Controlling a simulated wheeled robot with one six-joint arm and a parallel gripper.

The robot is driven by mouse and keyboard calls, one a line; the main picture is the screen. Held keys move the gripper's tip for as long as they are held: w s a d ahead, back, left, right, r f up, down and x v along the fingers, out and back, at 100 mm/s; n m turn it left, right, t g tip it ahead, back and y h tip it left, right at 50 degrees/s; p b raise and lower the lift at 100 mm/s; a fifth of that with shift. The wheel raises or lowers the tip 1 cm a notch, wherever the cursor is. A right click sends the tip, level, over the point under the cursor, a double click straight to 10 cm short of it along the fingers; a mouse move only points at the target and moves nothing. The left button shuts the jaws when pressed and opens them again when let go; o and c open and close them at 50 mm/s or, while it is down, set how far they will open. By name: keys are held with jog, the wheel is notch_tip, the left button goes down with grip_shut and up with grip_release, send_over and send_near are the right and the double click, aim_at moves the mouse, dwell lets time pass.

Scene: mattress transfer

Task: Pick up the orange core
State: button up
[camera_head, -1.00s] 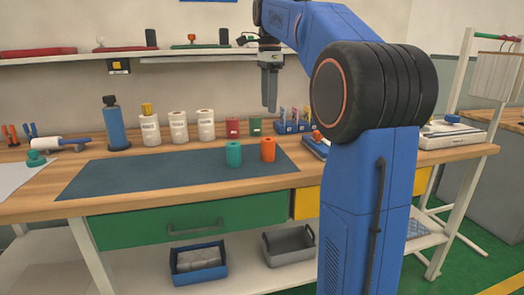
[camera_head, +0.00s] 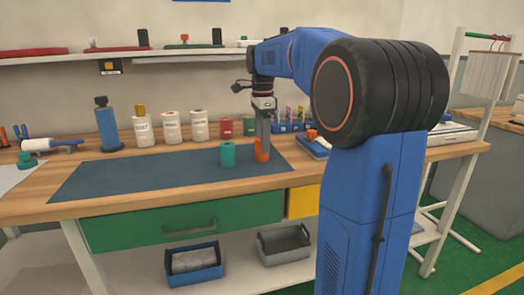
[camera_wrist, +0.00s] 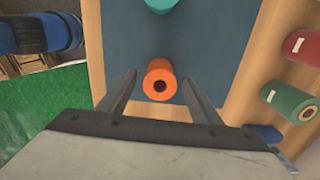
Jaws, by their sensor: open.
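The orange core (camera_head: 262,156) stands upright on the dark mat (camera_head: 130,178) on the workbench, an orange cylinder with a dark hole in its top. My gripper (camera_head: 263,140) is over it, pointing down, and its fingers hide part of the core in the head view. In the wrist view the orange core (camera_wrist: 161,80) lies between the two spread fingers of my gripper (camera_wrist: 158,85), with mat visible on both sides of it. The fingers are open and look apart from the core. A teal core (camera_head: 228,155) stands close to the left of it.
Red (camera_head: 226,128) and green (camera_head: 250,126) cylinders stand behind the mat. The left part of the mat is clear.

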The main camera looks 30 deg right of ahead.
jog(key=shift+f, duration=1.6)
jog(key=c, duration=1.2)
jog(key=shift+o, duration=0.2)
jog(key=shift+r, duration=0.1)
